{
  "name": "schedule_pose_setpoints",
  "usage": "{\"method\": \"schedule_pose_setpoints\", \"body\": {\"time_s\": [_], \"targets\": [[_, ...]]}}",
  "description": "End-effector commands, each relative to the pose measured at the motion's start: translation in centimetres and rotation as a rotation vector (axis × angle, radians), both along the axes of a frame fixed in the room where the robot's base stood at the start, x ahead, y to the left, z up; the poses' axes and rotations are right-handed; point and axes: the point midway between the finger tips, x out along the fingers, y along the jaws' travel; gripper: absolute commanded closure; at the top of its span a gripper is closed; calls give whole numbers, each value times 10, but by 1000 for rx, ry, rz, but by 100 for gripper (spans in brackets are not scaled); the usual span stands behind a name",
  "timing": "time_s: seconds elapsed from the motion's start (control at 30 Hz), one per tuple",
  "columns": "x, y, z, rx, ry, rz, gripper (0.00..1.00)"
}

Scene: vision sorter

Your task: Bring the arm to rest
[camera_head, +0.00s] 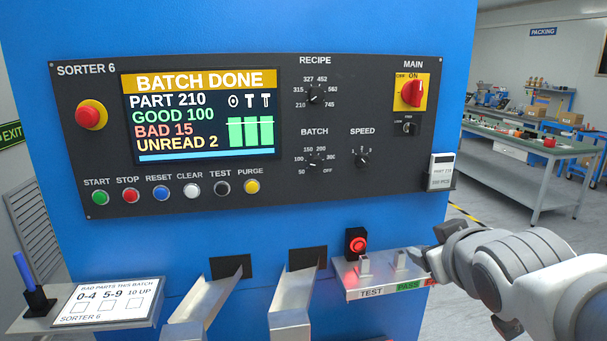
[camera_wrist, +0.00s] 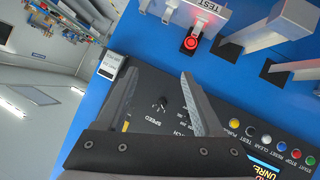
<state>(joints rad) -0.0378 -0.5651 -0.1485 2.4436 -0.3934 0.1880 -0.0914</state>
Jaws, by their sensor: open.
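My gripper (camera_wrist: 160,78) shows in the wrist view with its two dark fingers spread apart and nothing between them. Behind the fingers is the black control panel (camera_wrist: 160,103), seen turned over. In the head view my white and grey arm (camera_head: 545,275) reaches in from the lower right. Its front end is beside the right end of the TEST/PASS shelf (camera_head: 372,293); I cannot make out the fingers there or tell whether it touches the shelf.
The blue sorter (camera_head: 260,25) fills the middle; its screen (camera_head: 190,115) reads BATCH DONE. Two metal chutes (camera_head: 208,283) stick out below. A bad-parts card (camera_head: 108,302) lies on a ledge at lower left. A workbench (camera_head: 535,145) stands farther back right, with open floor before it.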

Motion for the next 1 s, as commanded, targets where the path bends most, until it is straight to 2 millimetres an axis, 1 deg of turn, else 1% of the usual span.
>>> {"method": "schedule_pose_setpoints", "body": {"time_s": [0.03, 0.17, 0.3, 0.4, 0.5, 0.6, 0.67, 1.0], "targets": [[-11, 2, -2, 33, 46, -25, 31], [-44, 13, -19, 129, 185, -86, 31], [-82, 30, -35, 222, 337, -136, 31], [-106, 42, -44, 276, 429, -159, 31], [-125, 52, -50, 314, 500, -174, 31], [-136, 58, -53, 335, 541, -181, 31], [-139, 60, -54, 340, 555, -183, 31], [-140, 60, -55, 343, 559, -184, 31]]}}
